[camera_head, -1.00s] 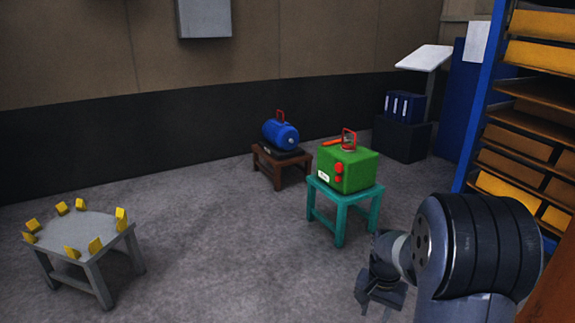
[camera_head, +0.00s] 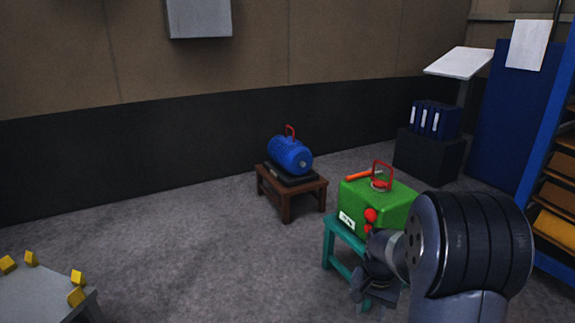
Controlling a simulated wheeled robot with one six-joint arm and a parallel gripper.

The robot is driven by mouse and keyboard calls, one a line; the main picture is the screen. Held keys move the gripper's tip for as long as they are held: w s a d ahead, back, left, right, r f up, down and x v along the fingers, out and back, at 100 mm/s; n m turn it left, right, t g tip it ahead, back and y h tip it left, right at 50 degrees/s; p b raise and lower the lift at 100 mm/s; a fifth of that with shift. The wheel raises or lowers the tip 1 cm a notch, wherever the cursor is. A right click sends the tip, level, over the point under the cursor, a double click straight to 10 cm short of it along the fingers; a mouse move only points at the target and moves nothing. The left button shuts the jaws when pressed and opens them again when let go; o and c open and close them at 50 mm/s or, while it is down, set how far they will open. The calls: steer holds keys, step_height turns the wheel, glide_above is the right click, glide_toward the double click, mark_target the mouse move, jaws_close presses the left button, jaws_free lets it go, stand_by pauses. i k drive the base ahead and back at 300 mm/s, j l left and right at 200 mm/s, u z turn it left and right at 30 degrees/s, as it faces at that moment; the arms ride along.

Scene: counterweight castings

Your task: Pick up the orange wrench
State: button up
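The orange wrench (camera_head: 362,176) lies on top of the green box (camera_head: 382,202), at its back left edge, beside a red handle (camera_head: 382,170). Only part of the wrench shows clearly. The green box stands on a teal stool (camera_head: 334,239), partly hidden by my arm. My gripper (camera_head: 366,298) hangs low in front of the stool, below and apart from the wrench. Its fingers are dark and small here, so I cannot tell how far apart they are.
A blue motor (camera_head: 290,155) sits on a brown stool (camera_head: 306,190) behind and left. A grey table (camera_head: 40,298) with yellow blocks is at the lower left. Blue shelving (camera_head: 545,140) stands at the right. The floor between is clear.

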mark_target(369, 171)
steer(key=i+u, duration=0.2)
steer(key=i, duration=0.7)
steer(key=i+l+u, duration=0.2)
steer(key=i, duration=0.65)
steer(key=i+z, duration=0.75)
steer(key=i, duration=0.15)
steer(key=i+j+z, duration=0.35)
steer(key=i+l+z, duration=0.1)
steer(key=i+z, duration=0.25)
steer(key=i, duration=0.25)
